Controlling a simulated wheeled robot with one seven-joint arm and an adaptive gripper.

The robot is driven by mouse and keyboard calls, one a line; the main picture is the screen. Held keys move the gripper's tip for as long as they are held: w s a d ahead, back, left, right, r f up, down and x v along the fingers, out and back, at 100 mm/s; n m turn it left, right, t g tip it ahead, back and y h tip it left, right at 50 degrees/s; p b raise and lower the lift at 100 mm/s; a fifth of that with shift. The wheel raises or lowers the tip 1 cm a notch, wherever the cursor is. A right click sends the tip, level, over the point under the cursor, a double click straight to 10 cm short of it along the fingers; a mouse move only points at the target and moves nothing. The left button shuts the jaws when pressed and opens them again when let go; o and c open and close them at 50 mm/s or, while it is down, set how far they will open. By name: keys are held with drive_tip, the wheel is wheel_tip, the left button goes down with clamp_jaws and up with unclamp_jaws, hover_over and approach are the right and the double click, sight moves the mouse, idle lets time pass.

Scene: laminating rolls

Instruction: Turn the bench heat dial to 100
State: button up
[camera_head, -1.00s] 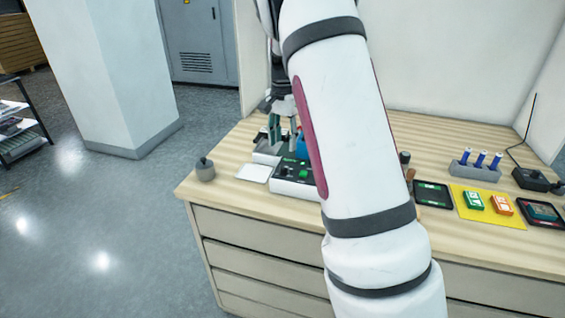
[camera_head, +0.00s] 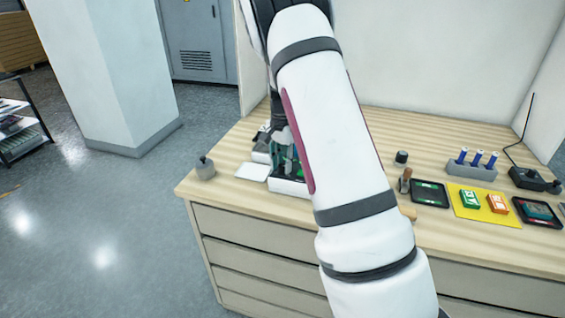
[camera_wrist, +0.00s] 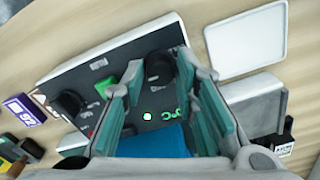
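The bench heating unit has a white body and a black panel; its front edge shows in the head view (camera_head: 289,187), and its panel fills the middle of the wrist view (camera_wrist: 100,70). The panel carries a black dial (camera_wrist: 158,66), a second black knob (camera_wrist: 70,102), a green button (camera_wrist: 106,86) and a lit green readout whose figures I cannot read. My gripper (camera_wrist: 155,68) has teal fingers, one on each side of the first dial, and is open. I cannot tell whether either finger touches it. In the head view, my gripper (camera_head: 283,155) is over the unit, partly behind my arm.
A white tray (camera_wrist: 245,43) lies beside the unit. A small grey pot (camera_head: 205,169) stands at the bench's left corner. To the right are a black tray (camera_head: 430,194), a yellow mat (camera_head: 483,213) and a rack of blue-topped tubes (camera_head: 472,171). A blue block (camera_wrist: 160,141) is near my fingers.

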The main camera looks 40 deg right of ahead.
clamp_jaws()
drive_tip(key=shift+n, duration=0.3)
drive_tip(key=n+b, duration=0.1)
drive_tip(key=n, duration=1)
drive_tip(key=shift+b, duration=0.3)
idle(0.3)
drive_tip(key=o, duration=0.6)
unclamp_jaws()
drive_tip(key=shift+o, duration=0.2)
